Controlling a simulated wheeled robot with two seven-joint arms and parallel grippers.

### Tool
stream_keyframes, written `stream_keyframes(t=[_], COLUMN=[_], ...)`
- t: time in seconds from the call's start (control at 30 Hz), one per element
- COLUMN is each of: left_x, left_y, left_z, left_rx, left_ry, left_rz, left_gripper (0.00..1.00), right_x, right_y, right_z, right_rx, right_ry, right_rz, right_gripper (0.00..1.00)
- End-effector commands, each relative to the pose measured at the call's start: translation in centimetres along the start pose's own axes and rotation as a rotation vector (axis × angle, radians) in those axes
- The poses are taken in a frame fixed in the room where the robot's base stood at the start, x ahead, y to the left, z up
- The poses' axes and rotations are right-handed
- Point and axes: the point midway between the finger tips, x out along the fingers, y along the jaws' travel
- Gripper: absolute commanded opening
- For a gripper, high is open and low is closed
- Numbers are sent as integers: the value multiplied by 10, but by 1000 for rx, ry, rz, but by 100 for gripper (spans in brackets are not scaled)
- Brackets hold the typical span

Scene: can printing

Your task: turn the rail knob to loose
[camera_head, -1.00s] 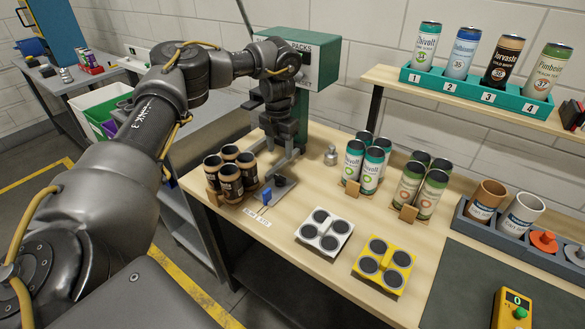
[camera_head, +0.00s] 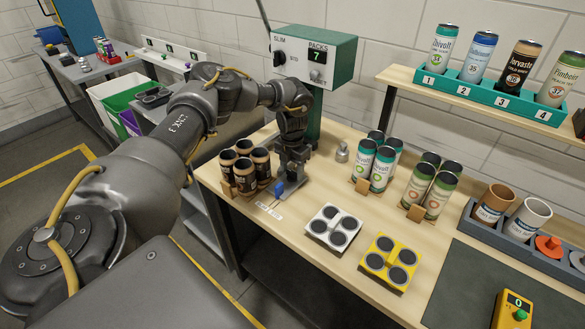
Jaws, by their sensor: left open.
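A grey metal plate (camera_head: 262,197) lies at the table's front left edge, with a small upright blue piece (camera_head: 278,188) on it. My left gripper (camera_head: 291,178) points down over this plate, just behind the blue piece, and is open. The dark round knob on the plate is now hidden behind or under the gripper, so I cannot tell how it is turned or whether the fingers touch it. My right gripper is not in view.
Several brown cans (camera_head: 243,179) stand just left of my gripper. A green machine (camera_head: 335,60) rises behind it, with a display reading 7. A silver weight-like piece (camera_head: 342,152), a white holder (camera_head: 333,228) and a yellow holder (camera_head: 390,261) sit to the right.

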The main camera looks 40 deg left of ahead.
Motion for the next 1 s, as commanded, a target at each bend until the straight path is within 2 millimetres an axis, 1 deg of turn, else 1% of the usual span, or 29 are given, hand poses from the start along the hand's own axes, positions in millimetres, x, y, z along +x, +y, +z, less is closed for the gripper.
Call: stream_keyframes(t=[0.1,0.27,0.37,0.5,0.53,0.77,1.0], left_x=[2,2,2,2,2,1,0], left_y=[0,0,0,0,0,0,0], left_z=[0,0,0,0,0,0,0], left_rx=[0,-1,-1,-1,-1,-23,-142], left_ry=[0,0,0,0,0,0,-1], left_rz=[0,0,0,0,0,0,-1], left_gripper=[51,51,39,21,19,19,19], right_x=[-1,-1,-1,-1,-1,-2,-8], right_y=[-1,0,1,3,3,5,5], right_z=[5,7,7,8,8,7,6], right_rx=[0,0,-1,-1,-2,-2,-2], right_ry=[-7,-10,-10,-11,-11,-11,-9], right_rz=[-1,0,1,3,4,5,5], right_gripper=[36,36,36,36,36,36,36])
